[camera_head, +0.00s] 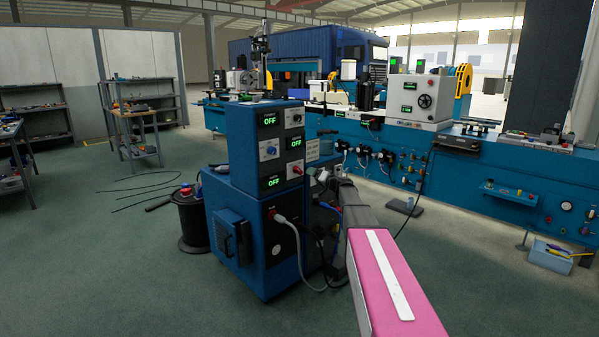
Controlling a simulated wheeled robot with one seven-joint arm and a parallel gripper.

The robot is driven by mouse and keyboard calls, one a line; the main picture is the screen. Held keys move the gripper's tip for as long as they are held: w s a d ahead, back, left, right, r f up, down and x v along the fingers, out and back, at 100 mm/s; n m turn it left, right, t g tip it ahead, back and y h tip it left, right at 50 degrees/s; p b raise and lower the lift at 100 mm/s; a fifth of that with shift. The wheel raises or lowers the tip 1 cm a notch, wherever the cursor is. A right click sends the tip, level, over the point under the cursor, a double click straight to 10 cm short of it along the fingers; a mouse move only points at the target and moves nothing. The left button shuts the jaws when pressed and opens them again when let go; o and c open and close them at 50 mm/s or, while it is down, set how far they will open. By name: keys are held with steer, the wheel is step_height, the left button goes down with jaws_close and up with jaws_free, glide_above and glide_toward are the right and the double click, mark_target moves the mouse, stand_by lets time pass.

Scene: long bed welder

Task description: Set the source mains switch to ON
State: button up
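The blue power source cabinet (244,190) stands left of centre on the floor. Its upper front has three small displays, each reading OFF in green: a top one (268,121), a right one (296,142) and a lower one (274,182). Beside them are a blue knob on a white plate (269,150), a red knob (297,170) and a pale knob plate (294,118). The labels are too small to read, so I cannot tell which is the mains switch. My pink and grey arm reaches toward the cabinet's right side. My gripper (322,175) seems to be there; its fingers are unclear.
Grey and black cables hang from the cabinet's lower front. A black cable reel (193,220) stands at its left. The long blue welder bed (480,180) runs behind and right. A shelf rack (137,128) stands left. The floor at front left is clear.

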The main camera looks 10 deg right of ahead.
mark_target(300, 171)
steer(key=x, duration=1)
steer(key=shift+w+a, duration=0.2)
steer(key=c, duration=0.9)
